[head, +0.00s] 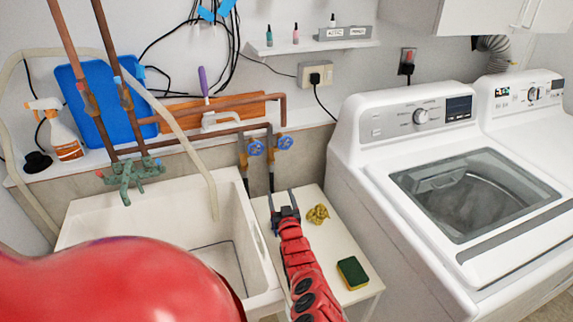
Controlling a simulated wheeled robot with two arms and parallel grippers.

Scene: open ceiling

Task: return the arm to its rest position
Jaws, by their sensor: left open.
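My left gripper (281,202) is open and empty, with its two dark fingers apart and pointing toward the back wall. It is over the small white table (345,230), between the sink and the washing machine. My red segmented arm runs from it to the bottom of the picture. A crumpled gold-coloured item (317,214) lies on the table just right of the gripper, apart from it. A green and yellow sponge (352,272) lies nearer the table's front, right of my arm. My right gripper is not in view. A large red part of mine hides the lower left.
The white sink (144,211) is left of the table, with a green tap (127,176) at its back. Pipes and blue valves (285,142) are behind. A washing machine (360,150) borders the table on the right. A spray bottle (62,138) is at far left.

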